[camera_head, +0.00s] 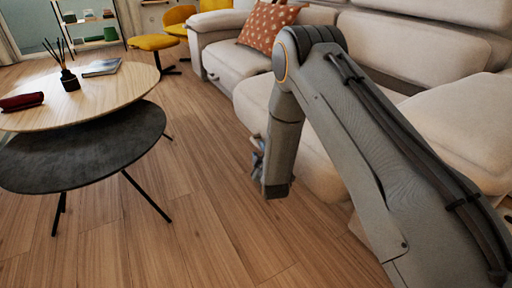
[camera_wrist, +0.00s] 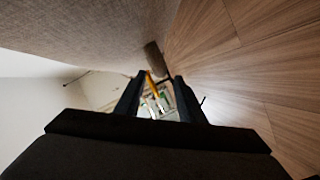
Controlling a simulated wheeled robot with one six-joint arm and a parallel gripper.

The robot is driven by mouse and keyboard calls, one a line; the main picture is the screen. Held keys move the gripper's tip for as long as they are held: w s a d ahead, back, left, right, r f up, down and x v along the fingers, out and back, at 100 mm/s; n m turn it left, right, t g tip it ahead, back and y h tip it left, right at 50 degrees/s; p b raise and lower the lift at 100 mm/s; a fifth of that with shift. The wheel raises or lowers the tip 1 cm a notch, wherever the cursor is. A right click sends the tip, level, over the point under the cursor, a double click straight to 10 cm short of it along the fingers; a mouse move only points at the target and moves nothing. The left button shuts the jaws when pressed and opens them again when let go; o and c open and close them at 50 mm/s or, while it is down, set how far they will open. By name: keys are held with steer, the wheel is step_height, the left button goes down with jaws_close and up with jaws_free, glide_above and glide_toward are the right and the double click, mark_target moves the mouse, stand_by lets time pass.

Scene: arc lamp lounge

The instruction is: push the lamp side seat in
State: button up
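The beige sofa has several seats along the right side of the head view. A left seat (camera_head: 234,62) is beside the armrest, a middle seat (camera_head: 255,98) is partly hidden behind my arm, and a right seat (camera_head: 465,115) is beyond my arm. No lamp shows, so I cannot tell which seat is the lamp side one. My gripper (camera_head: 257,158) is low in front of the middle seat, mostly hidden by my wrist; contact cannot be told. In the wrist view my gripper (camera_wrist: 157,88) has its fingers apart, nothing between them, with sofa fabric (camera_wrist: 90,30) close by.
A round wooden table (camera_head: 110,88) and a lower dark table (camera_head: 90,155) with thin legs stand at left. A yellow chair (camera_head: 153,42) and a shelf (camera_head: 92,40) are at the back. Wood floor (camera_head: 205,190) is clear between tables and sofa.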

mark_target(258, 147)
steer(key=b+x, duration=0.2)
steer(key=x, duration=0.4)
steer(key=shift+b, duration=0.35)
jaws_close()
